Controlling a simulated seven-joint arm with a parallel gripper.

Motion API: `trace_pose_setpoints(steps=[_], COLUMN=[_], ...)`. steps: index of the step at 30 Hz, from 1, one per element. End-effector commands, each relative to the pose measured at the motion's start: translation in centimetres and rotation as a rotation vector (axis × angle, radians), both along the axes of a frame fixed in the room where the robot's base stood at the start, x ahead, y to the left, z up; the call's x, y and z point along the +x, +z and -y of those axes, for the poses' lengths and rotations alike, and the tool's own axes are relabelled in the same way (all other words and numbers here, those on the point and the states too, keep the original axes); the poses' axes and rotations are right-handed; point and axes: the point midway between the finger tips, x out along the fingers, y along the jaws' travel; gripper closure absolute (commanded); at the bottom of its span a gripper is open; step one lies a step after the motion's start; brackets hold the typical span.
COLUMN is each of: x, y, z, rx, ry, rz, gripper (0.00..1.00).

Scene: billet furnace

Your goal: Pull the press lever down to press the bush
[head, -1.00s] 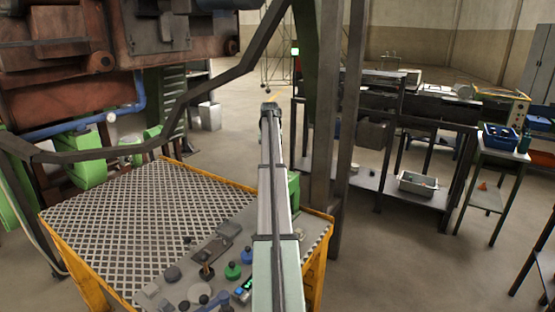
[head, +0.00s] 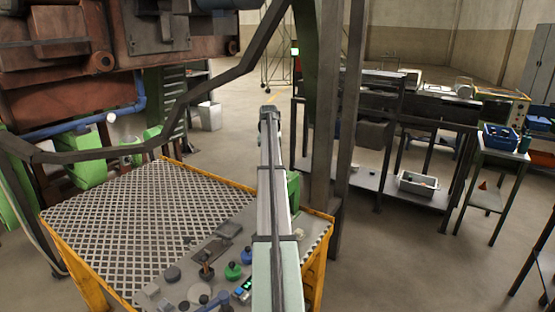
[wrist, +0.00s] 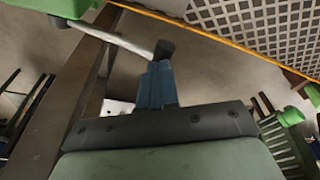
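The press shows as a green body (wrist: 58,6) at the top left of the wrist view. Its lever (wrist: 110,35) is a pale rod slanting down to the right, ending in a dark knob (wrist: 166,50). My gripper (wrist: 156,66) has its blue fingers close together, with the tips right at the knob. I see no clear gap between the fingers and nothing clearly held; I cannot tell whether the tips touch the knob. In the head view a green part (head: 294,190), likely the press, shows behind my arm, which hides my gripper and the lever. The bush is not visible.
A yellow-edged table with a grating top (head: 130,215) stands at the left, with knobs and a control panel (head: 215,262) at its front. Dark posts (head: 335,120) rise beside my arm. A workbench (head: 400,110) stands behind to the right. Open floor lies at the right.

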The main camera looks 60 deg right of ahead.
Motion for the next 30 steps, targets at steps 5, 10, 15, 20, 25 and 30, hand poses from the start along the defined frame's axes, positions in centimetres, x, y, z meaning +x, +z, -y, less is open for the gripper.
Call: trace_pose_setpoints(steps=[5,10,15,20,25,30], x=[-0.02,-0.03,0.02,0.11,0.12,0.11], y=[-0.18,-0.19,-0.43,-0.8,-0.93,-0.93], z=[-0.02,-0.03,-0.05,-0.07,-0.09,-0.11], rx=[0.001,0.001,0.002,0.002,0.003,0.003], ry=[0.0,0.0,0.0,0.0,0.0,0.0], rz=[-0.002,-0.002,-0.002,-0.002,-0.003,-0.003], gripper=[1.0,1.0,1.0,1.0,1.0,1.0])
